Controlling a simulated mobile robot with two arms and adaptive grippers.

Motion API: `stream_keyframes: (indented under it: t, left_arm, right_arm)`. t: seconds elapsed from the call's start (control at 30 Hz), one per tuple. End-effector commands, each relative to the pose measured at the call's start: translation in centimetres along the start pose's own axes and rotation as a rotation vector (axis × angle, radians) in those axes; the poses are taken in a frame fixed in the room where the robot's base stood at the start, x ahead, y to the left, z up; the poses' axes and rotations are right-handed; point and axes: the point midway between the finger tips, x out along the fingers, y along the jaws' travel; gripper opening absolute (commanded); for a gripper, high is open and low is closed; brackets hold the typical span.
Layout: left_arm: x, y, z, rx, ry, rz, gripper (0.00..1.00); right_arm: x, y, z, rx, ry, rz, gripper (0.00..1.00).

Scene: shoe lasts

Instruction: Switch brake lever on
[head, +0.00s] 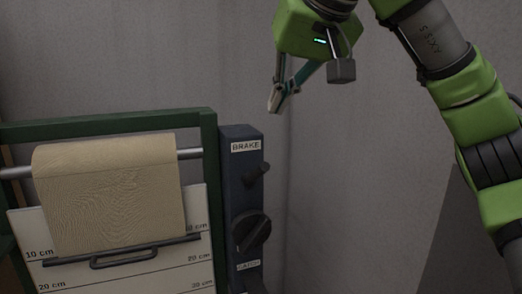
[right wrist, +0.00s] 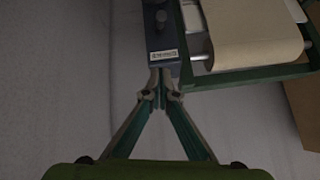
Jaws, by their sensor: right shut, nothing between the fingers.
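The brake lever (head: 256,172) is a short dark stub on the upper part of a dark blue-grey control post (head: 228,190), just under a white "BRAKE" label (head: 245,146). In the right wrist view a dark knob that looks like this lever (right wrist: 161,17) shows beyond the label (right wrist: 163,55). My right gripper (head: 274,108) is shut and empty, above and slightly right of the post's top, apart from the lever. In the right wrist view its fingertips (right wrist: 160,94) meet just short of the post's end. My left gripper is not in view.
A dark rotary knob (head: 251,232) and a second label, partly cut off, (head: 248,265) sit lower on the post. Left of it, a green frame (head: 100,124) holds a beige roll (head: 110,195) over a white scale board (head: 198,225). The space right of the post is clear before a grey wall.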

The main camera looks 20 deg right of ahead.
Motion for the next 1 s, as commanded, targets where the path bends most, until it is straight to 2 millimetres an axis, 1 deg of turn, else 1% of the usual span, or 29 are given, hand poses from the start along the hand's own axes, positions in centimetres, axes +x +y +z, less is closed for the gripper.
stream_keyframes:
  t: [0.1,0.33,0.47,0.57,0.67,0.97,1.0]
  left_arm:
    - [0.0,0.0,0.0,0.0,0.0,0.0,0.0]
    - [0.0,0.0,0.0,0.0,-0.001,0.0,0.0]
    - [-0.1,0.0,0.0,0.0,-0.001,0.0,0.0]
    - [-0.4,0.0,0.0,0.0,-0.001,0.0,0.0]
    - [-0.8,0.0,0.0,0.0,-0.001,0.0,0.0]
    - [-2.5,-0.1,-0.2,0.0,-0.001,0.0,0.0]
    - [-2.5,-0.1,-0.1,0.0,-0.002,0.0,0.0]
  right_arm:
    - [-0.2,0.3,-0.1,-0.004,0.005,0.01,0.0]
    - [-0.2,0.2,0.0,-0.003,0.003,0.008,0.0]
    - [0.5,0.2,0.0,-0.003,0.001,0.008,0.0]
    - [1.8,0.2,-0.1,-0.003,-0.001,0.008,0.0]
    - [3.6,0.2,-0.1,-0.003,-0.002,0.008,0.0]
    - [10.1,0.2,-0.1,-0.004,-0.003,0.007,0.0]
    - [10.0,0.2,0.6,-0.006,0.002,0.006,0.0]
